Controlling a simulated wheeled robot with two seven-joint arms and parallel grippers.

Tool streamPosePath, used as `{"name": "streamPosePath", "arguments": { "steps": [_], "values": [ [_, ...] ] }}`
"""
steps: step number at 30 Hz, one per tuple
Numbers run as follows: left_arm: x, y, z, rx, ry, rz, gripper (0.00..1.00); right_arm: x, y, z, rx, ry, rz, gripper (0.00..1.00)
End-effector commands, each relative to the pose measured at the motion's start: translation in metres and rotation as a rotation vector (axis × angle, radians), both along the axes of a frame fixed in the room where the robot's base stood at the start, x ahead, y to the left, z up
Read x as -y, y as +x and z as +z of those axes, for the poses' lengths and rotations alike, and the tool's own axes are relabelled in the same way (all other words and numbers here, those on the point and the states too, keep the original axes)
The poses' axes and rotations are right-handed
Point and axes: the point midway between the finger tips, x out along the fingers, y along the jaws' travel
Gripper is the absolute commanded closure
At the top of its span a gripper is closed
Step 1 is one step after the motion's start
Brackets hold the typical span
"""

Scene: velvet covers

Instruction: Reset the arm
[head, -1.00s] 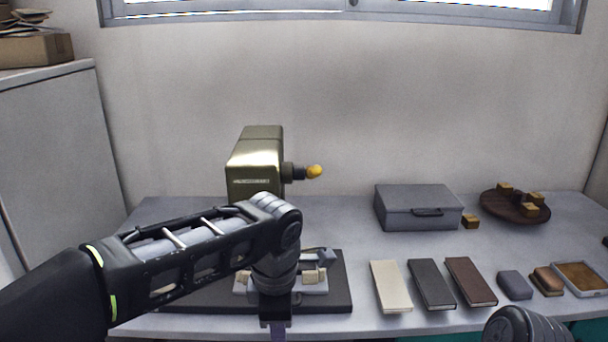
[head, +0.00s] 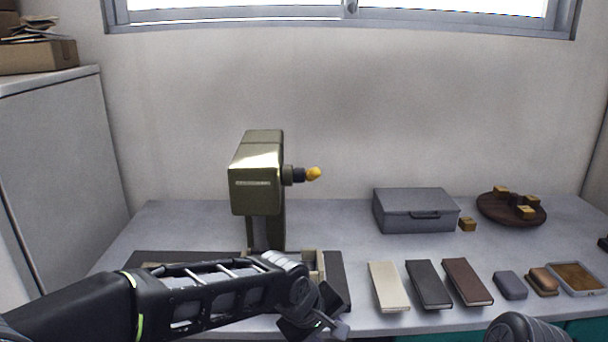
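My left arm comes in from the left, low across the front of the table. Its gripper (head: 328,328) is at the table's front edge, to the right of the machine's base; the fingers are partly seen and I cannot tell if they are open or shut. An olive-green press-like machine (head: 257,185) with a yellow-knobbed lever (head: 313,174) stands behind the arm. Its dark base plate (head: 335,280) and pale fixture (head: 320,265) are partly hidden by the arm. Of my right arm only a grey rounded link shows at the bottom right; its gripper is out of view.
Three slim cases, cream (head: 388,287), dark grey (head: 428,285) and brown (head: 467,281), lie in a row. A grey box (head: 414,209) and round wooden holder (head: 484,210) stand behind.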

Motion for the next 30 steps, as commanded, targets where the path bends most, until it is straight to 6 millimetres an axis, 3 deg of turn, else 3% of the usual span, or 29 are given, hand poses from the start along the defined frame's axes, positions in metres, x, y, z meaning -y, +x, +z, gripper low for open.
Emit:
{"name": "streamPosePath", "arguments": {
  "steps": [4, 8, 9, 12, 15, 18, 21, 30],
  "values": [
    [0.005, -0.009, -0.084, 0.118, 0.031, -0.311, 0.66, 0.0, 0.0, 0.011, 0.0, 0.0, -0.001, 0.64],
    [-0.022, -0.04, -0.174, 0.197, 0.085, -0.501, 0.66, 0.0, 0.0, 0.023, 0.0, 0.0, -0.001, 0.64],
    [-0.035, -0.057, -0.2, 0.203, 0.105, -0.536, 0.66, 0.0, 0.0, 0.026, 0.0, 0.0, -0.001, 0.64],
    [-0.068, -0.106, -0.252, 0.166, 0.142, -0.568, 0.66, 0.0, 0.0, 0.035, 0.0, 0.001, -0.001, 0.64],
    [-0.094, -0.16, -0.286, 0.062, 0.137, -0.533, 0.66, 0.0, 0.0, 0.042, 0.0, 0.001, -0.001, 0.64],
    [-0.107, -0.206, -0.304, -0.055, 0.11, -0.492, 0.66, 0.0, 0.0, 0.047, 0.0, 0.001, -0.001, 0.64],
    [-0.116, -0.233, -0.314, -0.134, 0.084, -0.458, 0.66, 0.0, 0.0, 0.051, 0.0, 0.001, -0.001, 0.64],
    [-0.122, -0.236, -0.319, -0.154, 0.076, -0.428, 0.66, 0.0, 0.0, 0.051, 0.0, 0.001, -0.001, 0.64]
  ]
}}
